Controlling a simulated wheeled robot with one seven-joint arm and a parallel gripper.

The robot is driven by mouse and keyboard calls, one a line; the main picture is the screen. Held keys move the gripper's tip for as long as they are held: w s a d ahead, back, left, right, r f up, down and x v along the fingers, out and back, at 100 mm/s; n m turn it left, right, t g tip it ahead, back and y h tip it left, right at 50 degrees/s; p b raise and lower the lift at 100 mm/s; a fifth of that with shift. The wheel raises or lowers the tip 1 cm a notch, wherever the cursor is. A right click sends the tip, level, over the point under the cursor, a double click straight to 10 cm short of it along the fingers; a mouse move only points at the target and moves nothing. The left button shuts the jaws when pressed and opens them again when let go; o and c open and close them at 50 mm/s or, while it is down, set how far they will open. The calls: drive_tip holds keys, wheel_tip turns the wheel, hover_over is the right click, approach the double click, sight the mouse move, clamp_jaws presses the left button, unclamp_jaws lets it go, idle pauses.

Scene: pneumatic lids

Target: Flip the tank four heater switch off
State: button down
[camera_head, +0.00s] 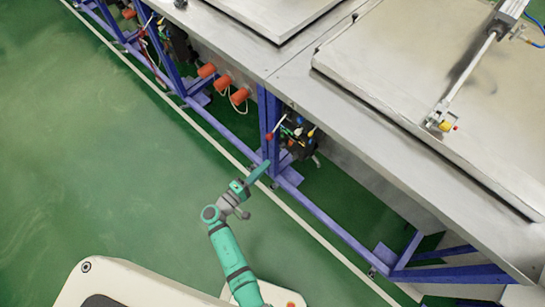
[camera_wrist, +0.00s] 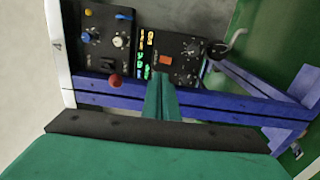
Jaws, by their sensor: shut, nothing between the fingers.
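A black control panel (camera_head: 302,132) sits behind a blue frame post under the steel tanks. The wrist view shows it larger as a black box (camera_wrist: 182,50) with an orange-red rocker switch (camera_wrist: 165,60), a dial and lit displays. My green gripper (camera_head: 266,165) is shut and empty just in front of the frame, below the panel. In the wrist view its fingertips (camera_wrist: 161,76) appear just below the rocker; contact cannot be told.
A blue frame bar (camera_wrist: 220,107) crosses close to the fingers. A red ball-ended lever (camera_wrist: 115,80) stands left of them, below another panel (camera_wrist: 105,38) with knobs. Orange-red plugs (camera_head: 222,82) hang farther left. The green floor in front is clear.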

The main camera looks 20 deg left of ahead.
drive_tip(key=shift+v, duration=1.3)
drive_tip(key=shift+f, duration=0.1)
drive_tip(key=s+d+f+m+g+y, duration=0.25)
drive_tip(key=s+d+f, duration=0.25)
drive_tip(key=s, duration=0.3)
drive_tip(key=s+d+f+m+g+y, duration=0.1)
drive_tip(key=s+d+f+g+y, duration=0.25)
drive_tip(key=s+d+f, duration=0.35)
drive_tip(key=s+d+r+m+t, duration=0.1)
drive_tip(key=s+d+r+m, duration=0.1)
drive_tip(key=r, duration=0.8)
drive_tip(key=s+d+r+m+t+y, duration=0.1)
drive_tip(key=s+r+m, duration=0.3)
drive_tip(key=r, duration=0.6)
drive_tip(key=s+d+r+m+t, duration=0.2)
drive_tip(key=s+r+m, duration=0.1)
drive_tip(key=r, duration=0.8)
drive_tip(key=shift+s+d+m+t, duration=0.35)
drive_tip(key=shift+s+t, duration=0.05)
drive_tip(key=shift+s, duration=0.1)
drive_tip(key=shift+r, duration=0.1)
